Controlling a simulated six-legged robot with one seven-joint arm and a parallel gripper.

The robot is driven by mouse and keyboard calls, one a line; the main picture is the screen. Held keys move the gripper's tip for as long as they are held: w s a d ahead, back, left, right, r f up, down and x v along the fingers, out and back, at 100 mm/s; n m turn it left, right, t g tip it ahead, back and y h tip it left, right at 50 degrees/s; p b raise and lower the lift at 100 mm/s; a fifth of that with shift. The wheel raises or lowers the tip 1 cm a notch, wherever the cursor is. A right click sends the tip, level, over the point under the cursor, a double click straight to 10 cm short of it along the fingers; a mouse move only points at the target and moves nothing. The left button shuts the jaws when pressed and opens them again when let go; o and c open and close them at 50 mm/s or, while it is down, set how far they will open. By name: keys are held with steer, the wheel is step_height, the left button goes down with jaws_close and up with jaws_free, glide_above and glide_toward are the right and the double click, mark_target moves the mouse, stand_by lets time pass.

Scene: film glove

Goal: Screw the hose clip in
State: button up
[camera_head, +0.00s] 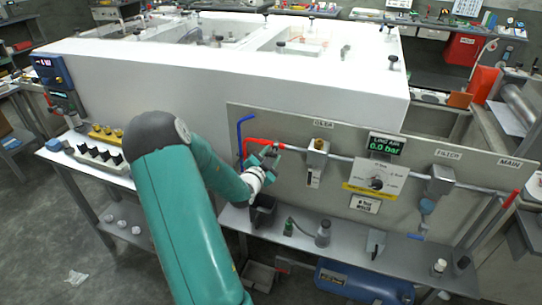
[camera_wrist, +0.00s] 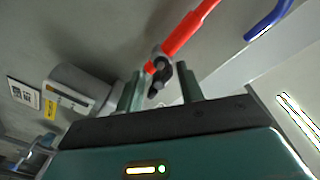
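My gripper (camera_head: 268,163) is at the grey panel, near the end of the red hose (camera_head: 262,143). In the wrist view my gripper (camera_wrist: 160,90) has its two fingers apart. A dark fitting with a grey collar (camera_wrist: 160,62) at the lower end of the red hose (camera_wrist: 190,30) shows between the fingertips, with a gap on either side. It may be the hose clip; I cannot tell for sure. In the head view my gripper hides this fitting.
A blue hose (camera_head: 240,130) hangs left of the red one. Right of them are a grey valve block (camera_head: 317,157), a white knob plate (camera_head: 376,182) and a display (camera_head: 387,146) reading 0.0 bar. A metal shelf (camera_head: 340,248) with small items runs below.

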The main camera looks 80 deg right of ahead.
steer(key=shift+d, duration=0.15)
jaws_close()
stand_by(1.3)
jaws_free()
steer(key=w+a, duration=0.2)
steer(key=a, duration=1.1)
steer(key=shift+w+a, duration=0.2)
steer(key=shift+a, duration=0.1)
